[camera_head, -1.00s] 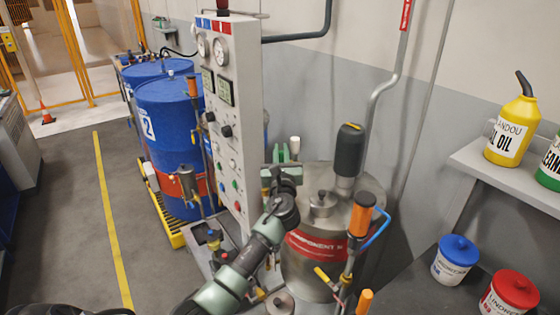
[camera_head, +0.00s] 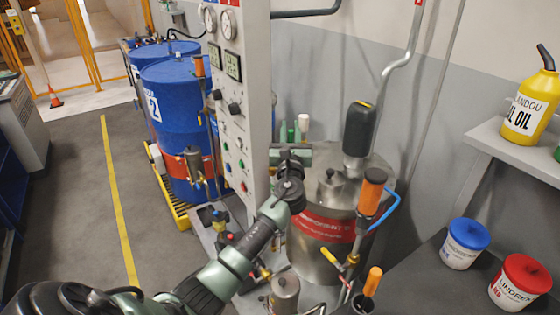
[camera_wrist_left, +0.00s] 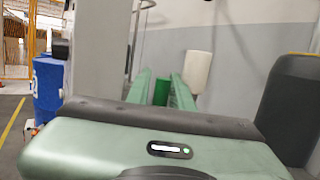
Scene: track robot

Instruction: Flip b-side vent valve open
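A steel tank (camera_head: 322,252) with a red "COMPONENT" label stands right of the control panel. A yellow-handled valve (camera_head: 333,262) sits low at its front. I cannot tell which fitting is the b-side vent valve. My left gripper (camera_head: 290,131) is over the tank's back left, fingers pointing up and away. In the left wrist view its two green fingers stand apart, with a darker green object (camera_wrist_left: 162,92) showing in the gap; contact cannot be told. A white cylinder (camera_wrist_left: 197,70) is just right of the fingers; it also shows in the head view (camera_head: 304,121). My right gripper is out of view.
The grey control panel (camera_head: 240,130) stands close left of my gripper. A black cylinder (camera_head: 359,130) and an orange-topped fitting (camera_head: 372,192) rise at the tank's right. Blue drums (camera_head: 172,110) stand left. A shelf (camera_head: 505,148) and buckets are right.

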